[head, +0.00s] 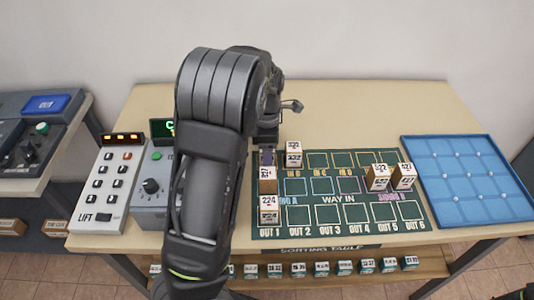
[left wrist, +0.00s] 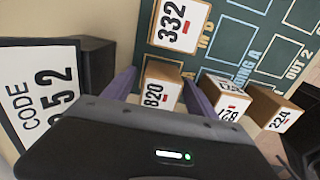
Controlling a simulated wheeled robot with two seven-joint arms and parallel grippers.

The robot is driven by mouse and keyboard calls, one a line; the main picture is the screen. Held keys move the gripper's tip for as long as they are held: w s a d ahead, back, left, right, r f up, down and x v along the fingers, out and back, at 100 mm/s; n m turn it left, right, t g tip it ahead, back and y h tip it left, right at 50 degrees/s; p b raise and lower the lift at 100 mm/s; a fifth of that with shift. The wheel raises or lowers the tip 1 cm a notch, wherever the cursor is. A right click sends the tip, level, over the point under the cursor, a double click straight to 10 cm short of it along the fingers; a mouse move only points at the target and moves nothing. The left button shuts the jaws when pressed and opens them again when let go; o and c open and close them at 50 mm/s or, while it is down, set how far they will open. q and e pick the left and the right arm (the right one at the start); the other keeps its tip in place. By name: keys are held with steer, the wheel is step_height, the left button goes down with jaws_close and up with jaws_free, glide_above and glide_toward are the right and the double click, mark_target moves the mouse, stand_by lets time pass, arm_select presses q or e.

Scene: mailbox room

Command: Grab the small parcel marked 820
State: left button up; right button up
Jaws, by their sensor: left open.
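The small parcel marked 820 (left wrist: 162,90) shows in the left wrist view, brown with a white label. It stands between the two purple fingers of my left gripper (left wrist: 160,96), which is open around it. I cannot tell whether either finger touches it. In the head view my left gripper (head: 268,142) is over the left part of the sorting table, and my arm and gripper hide the 820 parcel there. My right gripper is not in view.
A 332 parcel (head: 293,155) stands close by, and a 224 parcel (head: 268,208) is nearer the front. Two parcels (head: 390,178) stand at the right of the green mat (head: 325,214). A blue tray (head: 470,215) is empty.

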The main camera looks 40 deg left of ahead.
arm_select(q)
steer(key=shift+f, duration=0.3)
stand_by(0.4)
jaws_close()
stand_by(0.5)
